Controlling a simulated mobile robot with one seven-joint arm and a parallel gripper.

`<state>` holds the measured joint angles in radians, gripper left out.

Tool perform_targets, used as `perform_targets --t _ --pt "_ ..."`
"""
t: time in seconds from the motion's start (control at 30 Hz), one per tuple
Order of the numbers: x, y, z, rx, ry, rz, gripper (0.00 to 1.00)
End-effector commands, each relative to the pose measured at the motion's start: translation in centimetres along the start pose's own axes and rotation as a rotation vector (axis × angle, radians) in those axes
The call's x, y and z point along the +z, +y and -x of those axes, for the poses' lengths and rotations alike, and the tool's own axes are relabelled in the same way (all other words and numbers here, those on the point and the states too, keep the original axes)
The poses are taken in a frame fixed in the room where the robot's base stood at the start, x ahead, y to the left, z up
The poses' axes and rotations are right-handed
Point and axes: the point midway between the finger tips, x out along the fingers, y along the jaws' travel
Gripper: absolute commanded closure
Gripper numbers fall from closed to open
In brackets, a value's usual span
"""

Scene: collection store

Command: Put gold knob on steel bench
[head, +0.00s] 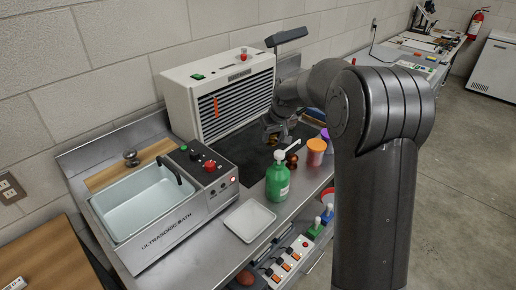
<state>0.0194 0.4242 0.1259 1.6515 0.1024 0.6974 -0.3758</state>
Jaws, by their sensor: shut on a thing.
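My gripper (279,137) is shut in front of the white slatted cabinet, low over the dark mat. A small gold-brown thing, seemingly the gold knob (286,140), shows at its fingers, mostly hidden by them. I cannot tell whether it touches the mat. The steel bench (208,238) runs along the wall; its bare metal shows around the white tray and at the front edge.
A green pump bottle (278,182), a small copper-brown object (291,160) and an orange cup (316,151) stand close to my gripper. The ultrasonic bath (155,205) fills the left. A white tray (250,220) lies in front; a white slatted cabinet (225,95) stands behind.

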Motion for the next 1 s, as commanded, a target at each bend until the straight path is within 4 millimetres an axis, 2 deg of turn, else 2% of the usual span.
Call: perform_targets --t 0.03,0.13,0.3,0.47,0.73,1.0 --pt "-0.6 -1.0 -1.1 -0.001 0.000 0.005 0.89" --pt "-1.4 -2.5 -2.8 -0.001 -0.001 0.003 0.89" --pt "-2.3 -4.0 -4.5 0.002 0.002 0.000 0.89" --pt "-2.3 -4.3 -5.3 0.002 0.001 -0.001 0.89" --pt "-0.9 -4.3 -8.5 0.001 0.000 -0.003 0.89" --pt "-0.9 -4.3 -8.6 0.002 0.002 -0.002 0.89"
